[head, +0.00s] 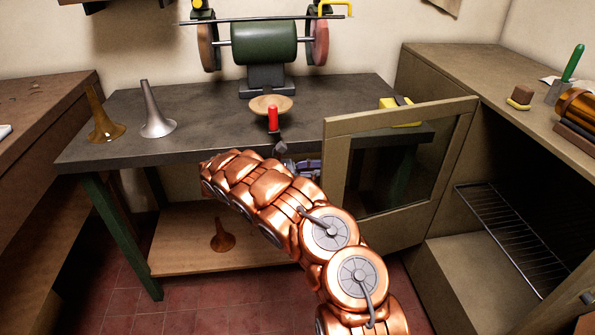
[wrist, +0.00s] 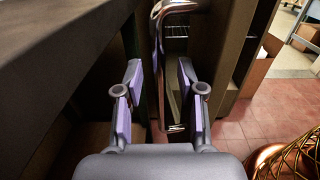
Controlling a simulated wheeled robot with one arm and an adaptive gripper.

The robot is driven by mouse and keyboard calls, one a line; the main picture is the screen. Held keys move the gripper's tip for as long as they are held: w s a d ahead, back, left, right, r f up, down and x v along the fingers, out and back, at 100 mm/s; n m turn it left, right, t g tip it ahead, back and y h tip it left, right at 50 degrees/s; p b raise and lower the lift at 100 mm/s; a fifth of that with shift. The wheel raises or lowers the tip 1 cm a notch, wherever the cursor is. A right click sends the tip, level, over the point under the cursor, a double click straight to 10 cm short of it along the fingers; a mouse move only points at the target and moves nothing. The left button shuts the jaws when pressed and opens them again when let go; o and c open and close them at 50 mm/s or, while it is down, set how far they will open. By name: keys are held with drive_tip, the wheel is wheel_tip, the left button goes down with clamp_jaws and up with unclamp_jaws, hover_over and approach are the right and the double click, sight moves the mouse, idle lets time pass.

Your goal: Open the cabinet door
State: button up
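The cabinet (head: 430,70) stands at the right, and its framed door with a window (head: 338,165) is swung well open, showing the dark inside. In the wrist view, a metal bar handle (wrist: 158,55) runs up the door ahead of my gripper (wrist: 160,105). The two fingers with purple pads are apart, one on each side of the handle's lower part, with gaps visible on both sides. In the head view, my gripper (head: 302,165) is beside the door's left edge, mostly hidden by my copper arm. The handle is hidden there.
The dark workbench (head: 200,92) is close behind and left of my gripper, carrying a grinder (head: 264,42), a red-handled tool (head: 272,118) and horn bells (head: 155,112). A wire rack (head: 510,235) sits inside the cabinet. Tiled floor (head: 190,295) shows below.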

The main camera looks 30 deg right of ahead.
drive_tip(key=v, duration=0.9)
drive_tip(key=shift+a, duration=0.4)
drive_tip(key=shift+w, duration=0.15)
idle(0.5)
drive_tip(key=s+r+m+y+p, duration=0.6)
drive_tip(key=s+r, duration=0.8)
drive_tip(key=s, duration=0.5)
drive_tip(key=s+a+r+m+t+y+p, duration=0.1)
drive_tip(key=s+a+m+t+y+p, duration=0.1)
drive_tip(key=s+a+y, duration=0.3)
drive_tip(key=s+a+r+m+t+y+p, duration=0.2)
drive_tip(key=s+a+m+y, duration=0.3)
drive_tip(key=s+a, duration=0.9)
drive_tip(key=s+t, duration=0.1)
drive_tip(key=s, duration=0.3)
drive_tip(key=shift+s+r+m+y, duration=0.15)
drive_tip(key=shift+r+m+y, duration=0.1)
drive_tip(key=shift+m+y, duration=0.05)
